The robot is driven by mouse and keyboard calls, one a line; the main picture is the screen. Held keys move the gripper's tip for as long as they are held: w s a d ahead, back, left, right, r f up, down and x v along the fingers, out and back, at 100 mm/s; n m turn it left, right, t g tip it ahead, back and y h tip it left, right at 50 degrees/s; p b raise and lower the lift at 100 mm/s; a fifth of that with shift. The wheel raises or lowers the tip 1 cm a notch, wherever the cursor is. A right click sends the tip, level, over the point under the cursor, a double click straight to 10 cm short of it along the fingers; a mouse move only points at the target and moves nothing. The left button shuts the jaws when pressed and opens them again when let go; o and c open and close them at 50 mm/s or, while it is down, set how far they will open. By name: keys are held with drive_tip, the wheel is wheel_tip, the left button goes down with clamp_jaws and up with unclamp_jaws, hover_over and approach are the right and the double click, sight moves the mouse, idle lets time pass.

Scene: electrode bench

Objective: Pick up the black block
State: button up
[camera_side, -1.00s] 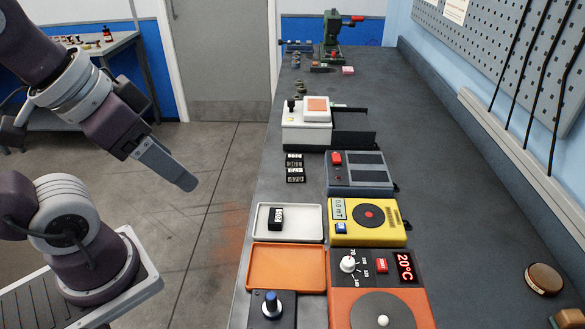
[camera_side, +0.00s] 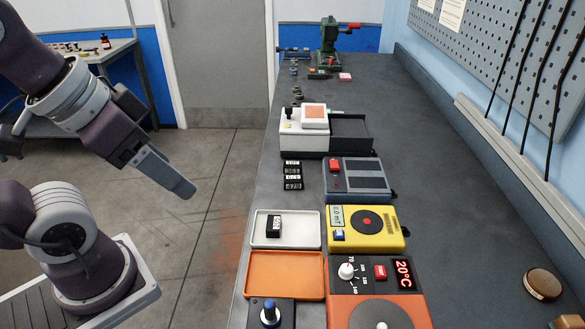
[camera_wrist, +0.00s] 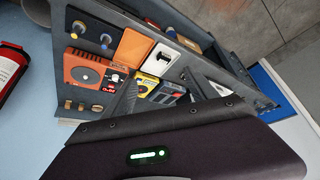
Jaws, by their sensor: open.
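A black block (camera_side: 273,226) with white markings lies in the white tray (camera_side: 305,231) on the bench. More black blocks with white markings (camera_side: 292,175) lie in a short row on the bench behind that tray. My gripper (camera_side: 186,189) hangs over the floor left of the bench, angled down to the right, well apart from the blocks. It is open, and nothing shows in it.
An orange tray (camera_side: 286,274) is in front of the white tray. A yellow meter (camera_side: 390,240), a grey device (camera_side: 356,177) and an orange hotplate (camera_side: 352,300) stand to the right. A white machine (camera_side: 304,140) is farther back. The bench's right side is mostly clear.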

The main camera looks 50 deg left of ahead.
drive_tip(key=c, duration=0.3)
drive_tip(key=shift+w, duration=0.1)
